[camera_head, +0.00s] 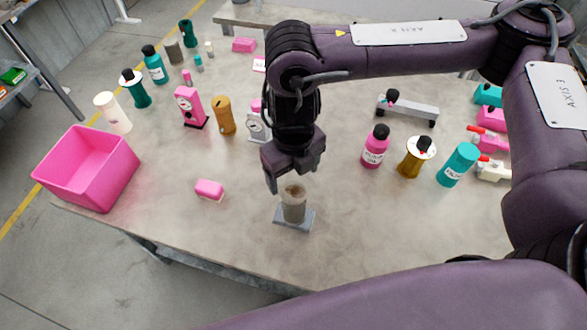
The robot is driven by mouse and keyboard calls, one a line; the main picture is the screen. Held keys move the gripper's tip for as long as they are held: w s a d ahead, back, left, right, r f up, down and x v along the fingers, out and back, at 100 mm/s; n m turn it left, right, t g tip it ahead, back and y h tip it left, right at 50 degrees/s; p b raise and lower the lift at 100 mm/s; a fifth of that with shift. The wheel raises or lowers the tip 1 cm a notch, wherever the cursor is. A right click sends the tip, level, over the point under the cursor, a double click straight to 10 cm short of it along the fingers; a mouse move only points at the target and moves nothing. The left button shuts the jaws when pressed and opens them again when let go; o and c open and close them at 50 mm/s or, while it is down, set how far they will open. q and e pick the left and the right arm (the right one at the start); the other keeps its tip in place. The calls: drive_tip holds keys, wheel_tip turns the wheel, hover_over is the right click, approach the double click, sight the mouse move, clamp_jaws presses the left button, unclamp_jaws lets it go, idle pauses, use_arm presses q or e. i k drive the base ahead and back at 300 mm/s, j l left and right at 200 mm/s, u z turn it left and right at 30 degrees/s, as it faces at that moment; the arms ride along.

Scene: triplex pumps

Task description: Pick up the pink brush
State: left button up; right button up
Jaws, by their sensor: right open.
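A small pink block with a pale underside (210,189), which looks like the pink brush, lies on the table left of centre, near the front edge. I cannot make out its bristles clearly. My right gripper (291,178) points down, open, to the right of the pink block and apart from it. Nothing shows between the fingers. My left gripper is not in view.
A pink bin (88,170) stands at the table's left edge. Pink (375,147), ochre (415,157) and teal (458,165) bottles stand to the right. A pink dial device (189,107) and an ochre container (223,115) stand behind the pink block. The table around the block is clear.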

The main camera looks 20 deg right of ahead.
sight(213, 192)
drive_tip(key=k+j, duration=0.2)
drive_tip(key=k, duration=0.25)
drive_tip(key=k+j, duration=0.2)
drive_tip(key=k, duration=0.3)
